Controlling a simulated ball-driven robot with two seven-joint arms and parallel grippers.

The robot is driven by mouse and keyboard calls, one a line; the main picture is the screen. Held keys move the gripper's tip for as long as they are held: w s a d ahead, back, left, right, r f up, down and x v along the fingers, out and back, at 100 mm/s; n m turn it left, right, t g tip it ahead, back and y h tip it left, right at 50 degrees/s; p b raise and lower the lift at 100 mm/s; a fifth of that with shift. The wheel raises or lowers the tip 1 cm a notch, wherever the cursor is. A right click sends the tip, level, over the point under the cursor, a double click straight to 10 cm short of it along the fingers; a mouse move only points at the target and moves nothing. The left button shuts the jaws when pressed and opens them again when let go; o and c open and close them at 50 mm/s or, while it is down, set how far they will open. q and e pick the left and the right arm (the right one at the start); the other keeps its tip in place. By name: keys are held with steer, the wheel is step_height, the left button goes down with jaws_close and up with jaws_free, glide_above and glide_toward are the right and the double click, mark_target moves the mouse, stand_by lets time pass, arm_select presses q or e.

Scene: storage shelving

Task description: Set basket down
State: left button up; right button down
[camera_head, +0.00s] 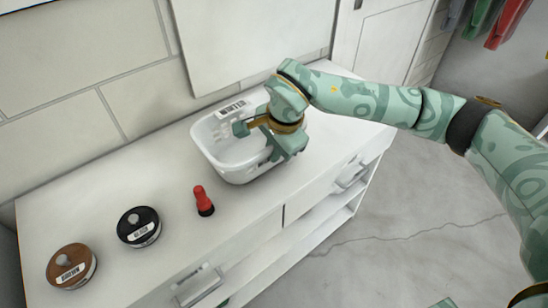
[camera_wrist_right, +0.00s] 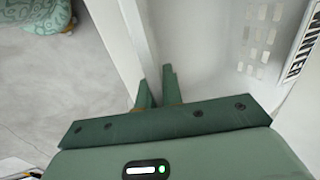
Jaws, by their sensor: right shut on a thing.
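The white basket (camera_head: 232,164) is upright over the white cabinet top, toward the back wall. It appears to rest on the top, but I cannot tell whether a thin gap remains beneath it. A label (camera_head: 234,107) shows on its far wall. My right gripper (camera_head: 274,152) is shut on the basket's wall on the right front side. In the right wrist view the two fingers (camera_wrist_right: 158,92) pinch that white wall between them, and part of the basket label (camera_wrist_right: 303,48) shows at the right. The gripper hides part of the basket's interior. My left gripper is not in view.
On the white cabinet top (camera_head: 170,256), left of the basket, stand a red bottle-like item (camera_head: 203,200), a black lidded jar (camera_head: 139,228) and a brown lidded jar (camera_head: 71,266). Drawer handles (camera_head: 198,286) project from the front. The top is clear right of the basket.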

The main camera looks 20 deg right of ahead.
steer(key=x, duration=0.2)
steer(key=shift+s+d+f+b, duration=0.1)
steer(key=shift+d+f+b, duration=0.05)
steer(key=shift+f+b, duration=0.3)
steer(key=shift+r, duration=0.15)
steer(key=c, duration=1.5)
jaws_free()
steer(key=shift+c, duration=0.2)
steer(key=p+v, duration=0.4)
steer(key=v, duration=0.8)
